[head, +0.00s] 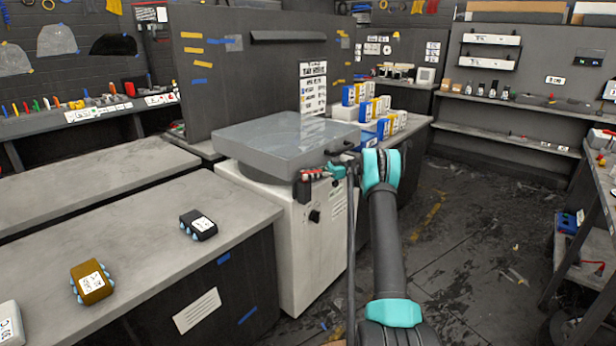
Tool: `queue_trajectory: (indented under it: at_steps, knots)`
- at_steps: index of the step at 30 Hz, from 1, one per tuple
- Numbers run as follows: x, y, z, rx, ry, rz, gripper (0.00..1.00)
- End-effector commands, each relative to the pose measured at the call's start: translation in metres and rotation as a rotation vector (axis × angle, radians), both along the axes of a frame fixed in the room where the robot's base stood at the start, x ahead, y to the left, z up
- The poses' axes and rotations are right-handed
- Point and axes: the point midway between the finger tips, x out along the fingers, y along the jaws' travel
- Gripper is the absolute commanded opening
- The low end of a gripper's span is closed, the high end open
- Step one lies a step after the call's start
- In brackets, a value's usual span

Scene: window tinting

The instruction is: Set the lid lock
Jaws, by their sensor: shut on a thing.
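The white cabinet (262,225) stands in the middle of the view, with a grey, glossy lid (270,138) lying closed on top. A small red and black piece, seemingly the lid lock (306,177), is at the cabinet's front right, just under the lid's edge. My gripper (325,172) is at this piece and appears shut on its red part. The fingertips are small and partly hidden, so the exact grip is hard to see.
A dark knob (314,215) is on the cabinet front below. A grey worktop (130,235) at left carries a black box (198,224) and a brown box (91,282). Blue, yellow and white boxes (378,105) stand behind the lid. The floor (470,235) at right is mostly open.

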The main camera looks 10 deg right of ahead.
Motion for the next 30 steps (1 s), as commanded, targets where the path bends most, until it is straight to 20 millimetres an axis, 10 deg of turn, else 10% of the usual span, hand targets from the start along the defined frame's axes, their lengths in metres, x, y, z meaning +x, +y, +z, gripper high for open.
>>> queue_trajectory:
  at_steps: [2,3,7,19,30]
  knots:
    - [0.0,-0.001,0.0,-0.001,0.0,0.0,0.0]
    - [0.0,-0.001,0.0,-0.001,0.0,0.0,0.23]
    - [0.0,-0.001,0.0,0.0,0.0,-0.001,0.39]
    - [0.0,0.0,0.007,0.0,0.0,-0.001,0.4]
    - [0.0,0.0,0.07,0.0,0.0,-0.001,0.4]
